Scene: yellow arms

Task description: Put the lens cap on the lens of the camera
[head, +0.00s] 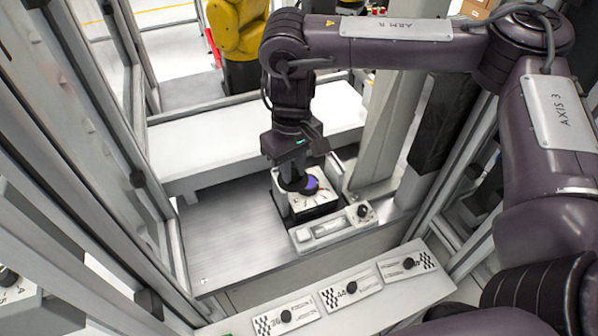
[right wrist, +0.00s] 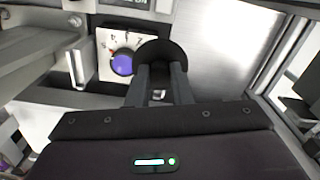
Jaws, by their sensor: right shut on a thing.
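My right gripper (head: 295,172) is over a boxy unit with a white top plate (head: 283,190) and a dark body. In the right wrist view, my right gripper (right wrist: 160,78) is shut on a black round cap (right wrist: 160,48), which also shows in the head view (head: 297,185). A purple round face (head: 312,183), seemingly the camera's lens, is on the white plate. It also shows in the right wrist view (right wrist: 122,64), just left of the cap, with dial-like marks around it. Whether the cap touches the plate cannot be told. My left gripper is not in view.
A low panel with a black knob (head: 362,211) is in front of the unit. Several checkered plates with black knobs, such as one (head: 350,290), lie on a front ledge. The metal table (head: 225,225) is bare on the left. Frame posts stand on both sides.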

